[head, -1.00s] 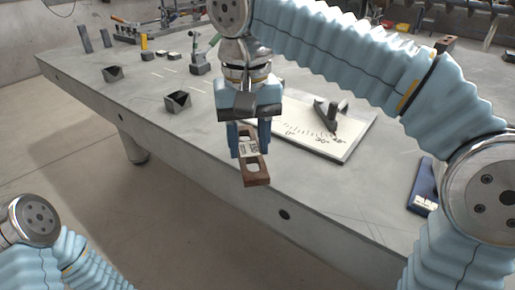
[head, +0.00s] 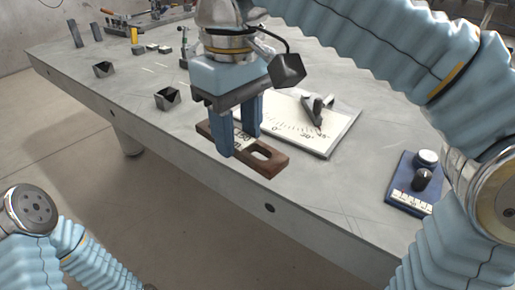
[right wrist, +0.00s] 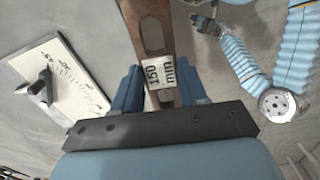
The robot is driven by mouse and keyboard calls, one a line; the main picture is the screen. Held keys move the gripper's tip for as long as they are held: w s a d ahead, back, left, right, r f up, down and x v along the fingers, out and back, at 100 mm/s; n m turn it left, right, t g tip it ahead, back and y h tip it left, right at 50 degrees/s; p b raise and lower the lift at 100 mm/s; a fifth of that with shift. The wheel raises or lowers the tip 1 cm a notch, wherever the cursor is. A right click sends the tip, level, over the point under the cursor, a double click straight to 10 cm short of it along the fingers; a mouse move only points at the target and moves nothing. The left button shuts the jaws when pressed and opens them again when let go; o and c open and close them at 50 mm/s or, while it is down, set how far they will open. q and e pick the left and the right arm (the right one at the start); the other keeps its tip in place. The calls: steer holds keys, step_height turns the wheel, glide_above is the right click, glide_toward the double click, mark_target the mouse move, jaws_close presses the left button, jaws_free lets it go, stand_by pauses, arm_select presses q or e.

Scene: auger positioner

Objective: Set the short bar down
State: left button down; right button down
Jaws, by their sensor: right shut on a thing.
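The short bar (head: 274,165) is brown with long slots and a white label reading 150 mm. My right gripper (head: 240,140) is shut on it around the label, one blue finger on each side. The bar is near the table's front edge; whether it touches the top I cannot tell. In the right wrist view the bar (right wrist: 149,30) runs between the fingers, away from the camera. My left gripper (right wrist: 207,26) shows small in the right wrist view, apart from the bar; its jaws are too small to read.
The grey table (head: 330,205) has a white angle plate (head: 333,139) with a dark pointer behind the bar. Two small dark angled blocks (head: 168,99) stand at the left. Table between is clear.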

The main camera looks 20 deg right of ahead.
steer(key=shift+w+d+f+n, duration=0.1)
steer(key=shift+d+n, duration=0.2)
steer(key=shift+d, duration=0.15)
steer(key=shift+w+d+f+n, duration=0.1)
steer(key=shift+d+n, duration=0.2)
steer(key=shift+d, duration=0.1)
steer(key=w+d+f, duration=0.1)
steer(key=w+f, duration=0.1)
steer(key=w, duration=0.1)
steer(key=w+d+f, duration=0.1)
steer(key=w+f, duration=0.2)
steer(key=w, duration=0.1)
steer(key=w+d+f, duration=0.1)
steer(key=w+f, duration=0.1)
steer(key=w, duration=0.1)
steer(key=shift+w+d+f, duration=0.15)
steer(key=shift+w+d, duration=0.2)
steer(key=shift+w, duration=0.05)
steer(key=f, duration=0.1)
steer(key=w+f, duration=0.1)
steer(key=f, duration=0.1)
steer(key=w+f+b, duration=0.1)
steer(key=f, duration=0.1)
steer(key=shift+d, duration=0.35)
steer(key=shift+f, duration=0.2)
steer(key=shift+f, duration=0.1)
steer(key=c, duration=0.6)
jaws_free()
step_height(320, 180, up, 12)
steer(key=p, duration=0.3)
